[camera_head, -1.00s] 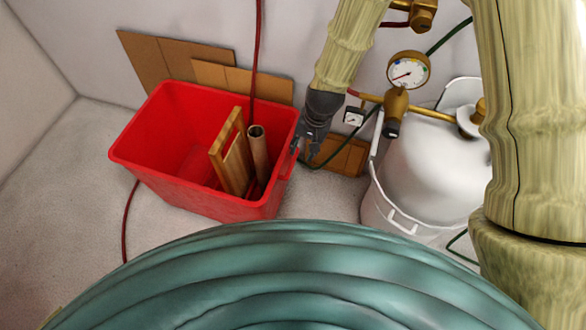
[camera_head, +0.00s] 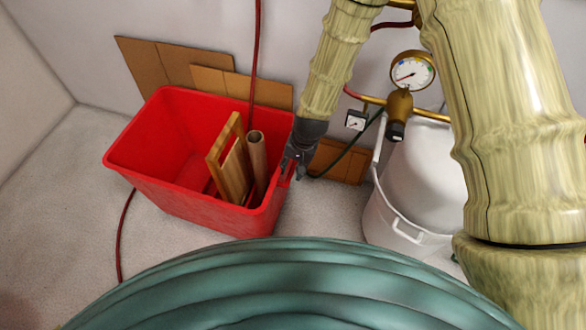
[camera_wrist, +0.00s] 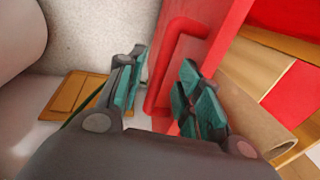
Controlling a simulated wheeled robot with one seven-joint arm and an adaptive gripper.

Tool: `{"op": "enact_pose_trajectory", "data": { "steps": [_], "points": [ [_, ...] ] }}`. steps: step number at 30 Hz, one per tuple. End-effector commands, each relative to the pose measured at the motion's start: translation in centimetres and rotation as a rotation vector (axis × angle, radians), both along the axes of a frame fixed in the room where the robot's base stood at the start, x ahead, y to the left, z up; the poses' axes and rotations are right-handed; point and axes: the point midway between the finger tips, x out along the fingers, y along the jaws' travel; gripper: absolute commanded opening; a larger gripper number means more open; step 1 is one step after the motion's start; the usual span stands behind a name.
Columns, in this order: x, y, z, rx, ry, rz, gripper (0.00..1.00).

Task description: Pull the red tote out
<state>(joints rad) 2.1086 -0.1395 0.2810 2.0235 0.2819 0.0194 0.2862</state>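The red tote (camera_head: 180,205) stands on the grey floor against the back wall. A handle sticks out from its right end (camera_head: 286,175). A wooden frame (camera_head: 229,165) and a brown tube (camera_head: 257,160) stand inside it. My gripper (camera_head: 295,166) is at the right end of the tote, beside the handle. In the wrist view my gripper (camera_wrist: 165,95) has its fingers apart, with the tote's red handle (camera_wrist: 178,55) between and beyond them. The left finger is over the floor side, the right one over the tote's side. I cannot tell whether either finger touches the handle.
Cardboard sheets (camera_head: 155,62) lean behind the tote. A white tank in a white bucket (camera_head: 385,215) stands to the right, with a brass gauge (camera_head: 412,72) above. A red hose (camera_head: 254,60) hangs into the tote. A teal coil (camera_head: 290,285) fills the foreground.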

Motion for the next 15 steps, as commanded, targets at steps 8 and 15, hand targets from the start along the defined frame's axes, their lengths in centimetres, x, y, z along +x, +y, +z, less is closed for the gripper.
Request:
{"op": "enact_pose_trajectory", "data": {
  "steps": [8, 15],
  "points": [
    [0.05, 0.12, -0.65, 0.000, 0.000, 0.000, 0.35],
    [0.04, 0.11, -0.63, 0.000, 0.000, 0.000, 0.17]
  ]
}}
